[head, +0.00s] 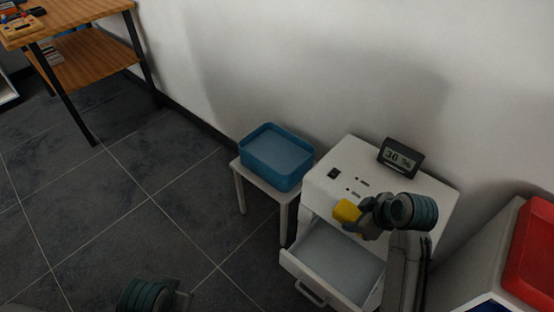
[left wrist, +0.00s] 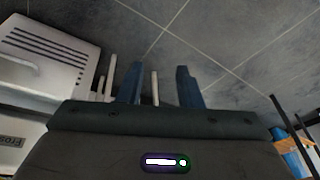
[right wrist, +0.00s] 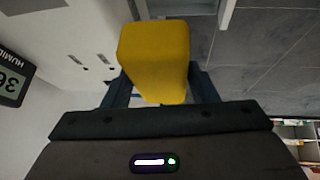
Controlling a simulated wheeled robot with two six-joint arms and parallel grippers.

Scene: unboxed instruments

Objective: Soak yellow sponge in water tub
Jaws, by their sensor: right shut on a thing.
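The yellow sponge (head: 345,211) is held in my right gripper (head: 362,216), above the white cabinet's front edge. In the right wrist view the sponge (right wrist: 155,60) stands between the two fingers (right wrist: 158,88), which are shut on it. The blue water tub (head: 269,176) stands to the left of the cabinet, with a flat pale blue surface inside. The sponge is right of the tub and apart from it. My left gripper shows in the left wrist view (left wrist: 160,85), with its fingers apart and nothing between them. In the head view only part of my left arm shows at the bottom.
The tub rests on a small white stand (head: 239,172). The white cabinet (head: 334,172) has an open drawer (head: 335,262) below the sponge. A humidity display (head: 400,157) stands on the cabinet's back. A red bin (head: 533,250) is at far right. The dark tiled floor is clear on the left.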

